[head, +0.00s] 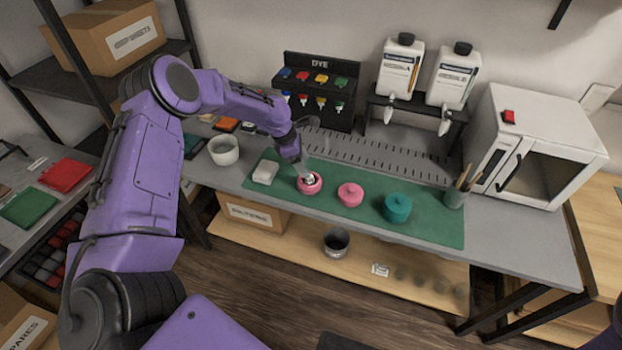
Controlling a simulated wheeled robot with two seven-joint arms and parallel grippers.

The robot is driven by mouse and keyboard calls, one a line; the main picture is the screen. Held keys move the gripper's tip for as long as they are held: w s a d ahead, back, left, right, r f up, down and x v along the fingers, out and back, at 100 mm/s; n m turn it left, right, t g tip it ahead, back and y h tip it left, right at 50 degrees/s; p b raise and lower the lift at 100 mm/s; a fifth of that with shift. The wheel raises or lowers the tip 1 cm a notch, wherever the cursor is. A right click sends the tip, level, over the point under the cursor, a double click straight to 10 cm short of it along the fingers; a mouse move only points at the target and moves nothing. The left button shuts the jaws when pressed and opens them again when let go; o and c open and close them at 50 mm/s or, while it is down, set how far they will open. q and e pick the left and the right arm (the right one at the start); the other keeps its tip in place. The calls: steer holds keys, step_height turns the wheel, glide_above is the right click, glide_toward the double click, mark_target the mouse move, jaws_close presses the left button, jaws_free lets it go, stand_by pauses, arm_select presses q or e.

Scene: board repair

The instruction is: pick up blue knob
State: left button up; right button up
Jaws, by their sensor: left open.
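A dye rack (318,114) stands at the back of the bench. A small blue piece (285,73) sits at the left end of its upper row, beside red, yellow and green ones. It is small, and I cannot make out its shape. My left gripper (303,168) points down over the green mat, in front of the rack and below the blue piece in the picture. It is open. Its fingertips are at or just above a pink round pot (309,186); I cannot tell whether they touch. Something pale shows in that pot's opening. My right gripper is out of view.
On the green mat (430,226) are a white block (265,172), another pink pot (350,194) and a teal pot (397,208). A white bowl (223,151) stands left. Two white dispensers (400,68) and a white oven (524,145) stand right.

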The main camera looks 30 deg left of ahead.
mark_target(309, 178)
arm_select(q)
steer(key=x, duration=0.3)
steer(key=p+x, duration=0.1)
steer(key=x, duration=0.1)
steer(key=shift+s+a+f, duration=0.15)
steer(key=shift+a+f, duration=0.1)
steer(key=shift+a, duration=0.05)
steer(key=shift+s+d+f, duration=0.15)
steer(key=shift+s, duration=0.2)
steer(key=c, duration=0.8)
steer(key=shift+s+d, duration=0.1)
steer(key=shift+d, duration=0.05)
jaws_close()
